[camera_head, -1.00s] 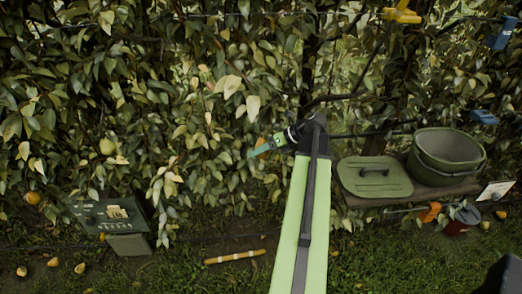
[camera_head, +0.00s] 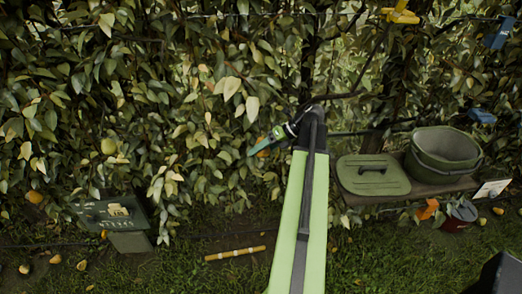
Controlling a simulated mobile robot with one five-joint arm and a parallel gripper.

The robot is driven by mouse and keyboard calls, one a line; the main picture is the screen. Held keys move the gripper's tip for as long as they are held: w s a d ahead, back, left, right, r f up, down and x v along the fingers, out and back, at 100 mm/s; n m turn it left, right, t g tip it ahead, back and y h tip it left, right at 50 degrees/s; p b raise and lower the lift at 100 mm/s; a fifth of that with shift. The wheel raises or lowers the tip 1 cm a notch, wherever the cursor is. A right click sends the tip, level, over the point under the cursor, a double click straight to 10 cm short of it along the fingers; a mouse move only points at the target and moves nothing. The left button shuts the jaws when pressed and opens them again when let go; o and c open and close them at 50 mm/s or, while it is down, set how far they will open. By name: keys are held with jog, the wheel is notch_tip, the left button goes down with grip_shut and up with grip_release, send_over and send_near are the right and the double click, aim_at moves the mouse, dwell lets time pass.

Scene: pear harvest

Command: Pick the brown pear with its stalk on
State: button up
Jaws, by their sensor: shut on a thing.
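My gripper (camera_head: 256,150), with teal fingers, is at the left end of my arm, among the hedge leaves in the middle of the view. It is shut on a small orange-brown thing (camera_head: 263,153) that looks like the brown pear. Most of it is hidden by the fingers and leaves, and I cannot see whether a stalk is on it. A separate yellow-green pear (camera_head: 108,146) hangs in the foliage at the left, well apart from my gripper.
A plank shelf at the right bears a green lid (camera_head: 373,176) and a green bucket (camera_head: 443,152). Fallen pears (camera_head: 55,259) and a yellow stick (camera_head: 235,254) lie on the grass. Dense leaves and branches surround my gripper.

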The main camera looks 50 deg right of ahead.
jog(key=s+a, duration=0.1)
jog(key=s, duration=0.1)
jog(key=s+a+f+b, duration=0.1)
jog(key=s+a, duration=0.1)
jog(key=shift+a, duration=0.1)
dwell(0.8)
